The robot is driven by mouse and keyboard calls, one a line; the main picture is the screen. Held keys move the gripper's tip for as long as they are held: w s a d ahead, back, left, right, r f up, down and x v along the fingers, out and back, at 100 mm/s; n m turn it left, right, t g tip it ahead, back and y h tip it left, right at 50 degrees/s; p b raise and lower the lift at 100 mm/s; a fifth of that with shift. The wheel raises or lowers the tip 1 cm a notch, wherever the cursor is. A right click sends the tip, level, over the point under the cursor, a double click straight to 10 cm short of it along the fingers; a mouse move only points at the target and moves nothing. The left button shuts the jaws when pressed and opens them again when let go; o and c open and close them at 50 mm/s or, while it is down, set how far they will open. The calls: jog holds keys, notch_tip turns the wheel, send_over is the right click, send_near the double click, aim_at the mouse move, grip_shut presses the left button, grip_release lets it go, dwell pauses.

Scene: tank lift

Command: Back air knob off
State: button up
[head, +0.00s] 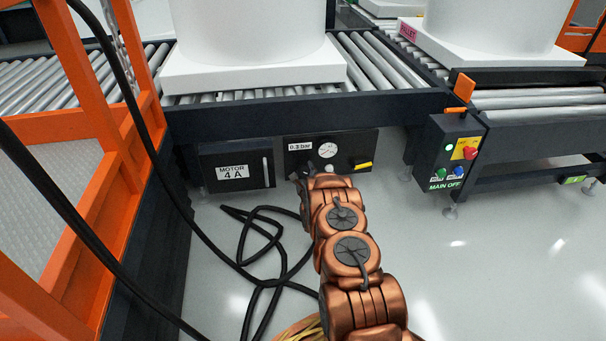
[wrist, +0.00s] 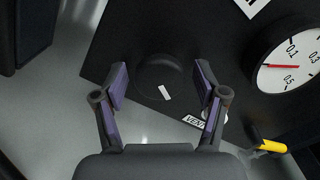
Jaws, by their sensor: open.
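The air panel (head: 345,146) is a black box under the conveyor, with a "0.3 bar" label and a round gauge (head: 328,150). The black round air knob (wrist: 155,72) with a white mark shows in the wrist view. In the head view I cannot make it out behind my gripper. My gripper (wrist: 161,78) is open, with one finger on each side of the knob. I cannot tell whether either finger touches it. In the wrist view the gauge (wrist: 289,62) has a red needle. A "VENT" label (wrist: 194,120) is partly hidden by the right finger.
A yellow-handled valve (head: 361,164) sits right of the gauge. The "MOTOR 4A" box (head: 234,171) is left of the panel. A "MAIN OFF" control box (head: 448,155) stands to the right. Black cables (head: 262,240) lie on the floor, and an orange frame (head: 95,200) borders the left.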

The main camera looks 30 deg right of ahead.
jog(key=c, duration=1.2)
jog(key=shift+o, duration=0.2)
jog(key=shift+r+p, duration=0.1)
jog(key=shift+p, duration=0.25)
